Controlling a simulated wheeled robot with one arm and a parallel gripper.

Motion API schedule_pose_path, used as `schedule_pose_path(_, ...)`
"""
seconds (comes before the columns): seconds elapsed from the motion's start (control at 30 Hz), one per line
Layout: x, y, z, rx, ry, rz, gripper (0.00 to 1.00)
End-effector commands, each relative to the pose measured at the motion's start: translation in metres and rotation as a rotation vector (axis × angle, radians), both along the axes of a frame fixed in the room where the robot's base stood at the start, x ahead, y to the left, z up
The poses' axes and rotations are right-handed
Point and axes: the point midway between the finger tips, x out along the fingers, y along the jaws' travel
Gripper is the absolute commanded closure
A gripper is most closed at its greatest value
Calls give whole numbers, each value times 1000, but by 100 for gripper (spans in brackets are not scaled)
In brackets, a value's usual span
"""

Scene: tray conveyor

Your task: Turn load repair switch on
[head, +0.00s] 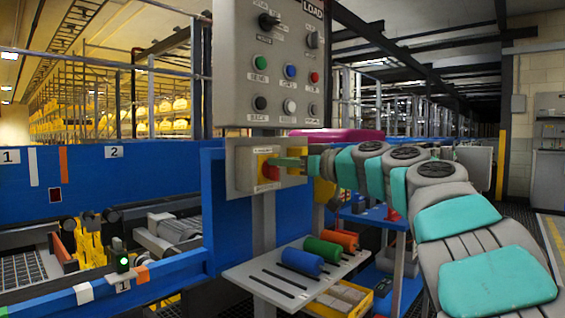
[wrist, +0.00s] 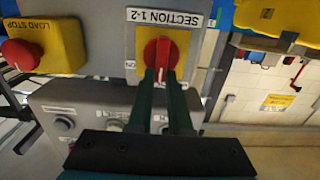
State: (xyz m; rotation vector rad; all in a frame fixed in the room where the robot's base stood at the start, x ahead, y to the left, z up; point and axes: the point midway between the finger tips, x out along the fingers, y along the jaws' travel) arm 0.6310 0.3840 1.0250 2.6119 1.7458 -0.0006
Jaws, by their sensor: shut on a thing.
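A red rotary switch (wrist: 163,50) sits on a yellow plate on a light grey box (head: 241,168). In the wrist view a label reading SECTION 1-2 (wrist: 164,18) is beside it; no load repair wording is readable there. In the head view the red handle (head: 267,172) shows beside my fingertips. My gripper (head: 288,164) reaches in from the right, and its dark green fingers (wrist: 160,78) are shut on the red handle. The handle lies along the fingers. Part of it is hidden between the fingertips.
A grey LOAD panel (head: 288,52) with knobs and coloured buttons stands above the switch box. A yellow LOAD STOP box (wrist: 58,42) with a red button is at left in the wrist view. A shelf with coloured cylinders (head: 324,250) is below my arm.

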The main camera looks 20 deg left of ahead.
Motion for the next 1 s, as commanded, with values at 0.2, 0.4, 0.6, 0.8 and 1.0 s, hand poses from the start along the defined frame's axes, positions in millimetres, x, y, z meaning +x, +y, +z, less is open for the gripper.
schedule_pose_path(0.2, 0, 0, 0, 0, 0, 0, 100)
schedule_pose_path(0.4, 0, 0, -1, 2, 4, 1, 100)
schedule_pose_path(0.6, -1, 1, -2, 20, 37, 5, 100)
schedule_pose_path(0.8, 2, 1, -4, 58, 123, 5, 100)
schedule_pose_path(1.0, 4, -1, -2, 109, 245, 3, 100)
